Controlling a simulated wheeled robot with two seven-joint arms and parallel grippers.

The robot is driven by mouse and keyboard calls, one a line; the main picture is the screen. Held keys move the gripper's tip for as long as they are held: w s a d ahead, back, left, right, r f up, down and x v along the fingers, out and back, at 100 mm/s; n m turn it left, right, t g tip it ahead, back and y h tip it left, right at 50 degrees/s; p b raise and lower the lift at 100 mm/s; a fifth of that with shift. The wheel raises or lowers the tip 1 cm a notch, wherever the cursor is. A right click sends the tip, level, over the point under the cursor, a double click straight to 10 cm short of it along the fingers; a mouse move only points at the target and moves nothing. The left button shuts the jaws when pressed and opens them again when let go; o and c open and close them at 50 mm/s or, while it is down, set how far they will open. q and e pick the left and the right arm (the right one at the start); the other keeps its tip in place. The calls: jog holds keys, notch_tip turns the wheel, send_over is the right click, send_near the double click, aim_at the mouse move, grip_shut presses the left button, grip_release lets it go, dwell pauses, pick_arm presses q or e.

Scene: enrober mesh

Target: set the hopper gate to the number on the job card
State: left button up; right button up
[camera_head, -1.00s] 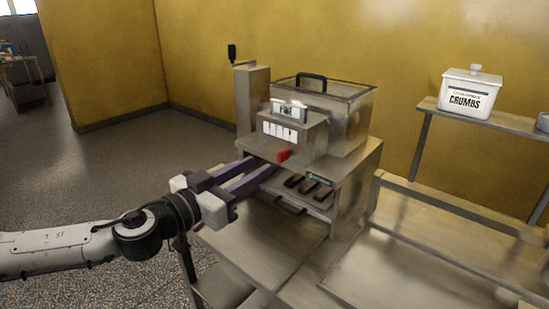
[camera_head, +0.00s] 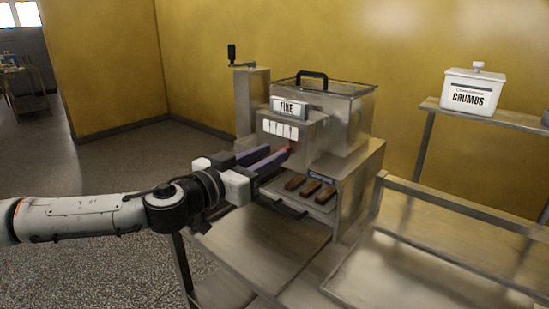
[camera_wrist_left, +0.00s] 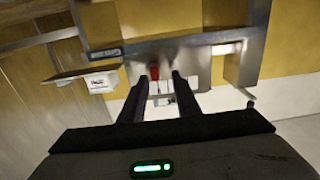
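The machine's metal hopper (camera_head: 345,118) has a front box with a row of white scale plates (camera_head: 280,130); their marks are too small to read. A red gate handle (camera_head: 286,150) sits below the plates, partly hidden by my fingers. A sign above reads "FINE" (camera_head: 289,108); I see no readable number on it. My left gripper (camera_head: 278,152) is open, its dark fingers pointing at the handle. In the left wrist view the red handle (camera_wrist_left: 154,72) shows between the fingertips, apart from at least one; contact is unclear. My right gripper is out of view.
Several brown bars (camera_head: 311,187) lie on the machine's lower tray, under the gripper. A crank (camera_head: 233,56) stands on the post at left. A white "CRUMBS" tub (camera_head: 471,92) is on a shelf at right. A railed metal table (camera_head: 440,240) fills the front right.

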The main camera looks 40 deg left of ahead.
pick_arm(q)
jog(key=shift+w+d, duration=0.4)
jog(key=shift+w, duration=0.3)
grip_shut()
